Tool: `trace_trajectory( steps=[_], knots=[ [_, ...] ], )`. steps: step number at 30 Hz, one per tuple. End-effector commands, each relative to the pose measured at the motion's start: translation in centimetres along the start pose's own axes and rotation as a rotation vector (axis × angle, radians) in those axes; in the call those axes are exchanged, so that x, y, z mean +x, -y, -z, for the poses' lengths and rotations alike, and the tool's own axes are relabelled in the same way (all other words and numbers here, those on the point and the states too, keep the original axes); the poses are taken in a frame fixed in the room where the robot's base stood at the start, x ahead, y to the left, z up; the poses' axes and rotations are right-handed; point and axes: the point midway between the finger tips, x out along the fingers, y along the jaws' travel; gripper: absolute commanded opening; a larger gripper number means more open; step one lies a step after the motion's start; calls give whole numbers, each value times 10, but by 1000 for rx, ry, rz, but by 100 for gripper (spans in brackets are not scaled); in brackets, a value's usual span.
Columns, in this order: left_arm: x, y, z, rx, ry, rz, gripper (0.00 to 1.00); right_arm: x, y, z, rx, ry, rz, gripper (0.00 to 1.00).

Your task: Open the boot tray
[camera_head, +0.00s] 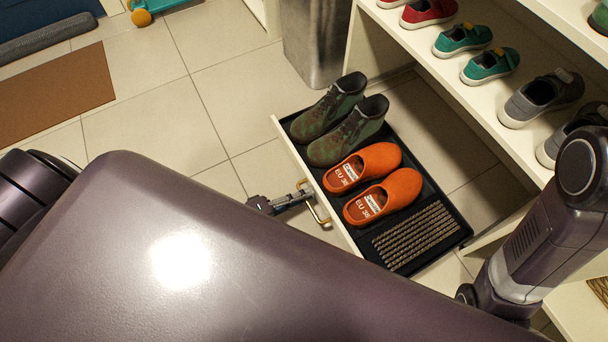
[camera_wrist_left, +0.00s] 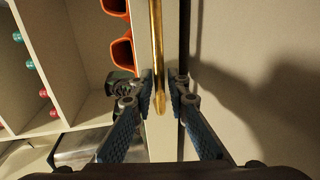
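The boot tray (camera_head: 463,237) is a black tray in a cream-fronted drawer that stands pulled out from the shoe cubby. It holds dark green boots (camera_head: 349,134), orange clogs (camera_head: 384,195) and a ribbed patch (camera_head: 415,237). A brass handle (camera_head: 319,212) is on its front. My left gripper (camera_head: 302,194) is at one end of this handle. In the left wrist view the handle (camera_wrist_left: 157,60) runs between the fingertips of my left gripper (camera_wrist_left: 162,88), with a gap visible beside it. The right gripper is not in view.
The cubby shelf (camera_head: 437,73) above holds red, teal and grey shoes. A grey metal bin (camera_head: 313,40) stands by the cubby's side. A brown mat (camera_head: 55,93) lies at the left. Tiled floor (camera_head: 210,80) in front of the drawer is clear.

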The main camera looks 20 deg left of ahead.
Motion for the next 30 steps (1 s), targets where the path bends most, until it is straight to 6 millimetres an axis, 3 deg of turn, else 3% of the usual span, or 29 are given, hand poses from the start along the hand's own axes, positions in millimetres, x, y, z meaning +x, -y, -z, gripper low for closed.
trace_trajectory(
  steps=[8, 21, 30],
  knots=[
    [-14, 1, -1, -1, 0, 3, 15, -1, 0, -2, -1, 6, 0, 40],
    [-101, 1, 0, 0, 1, 3, 15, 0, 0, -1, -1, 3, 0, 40],
    [-120, 0, 0, 0, 0, 0, 15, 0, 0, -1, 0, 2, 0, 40]
  ],
)
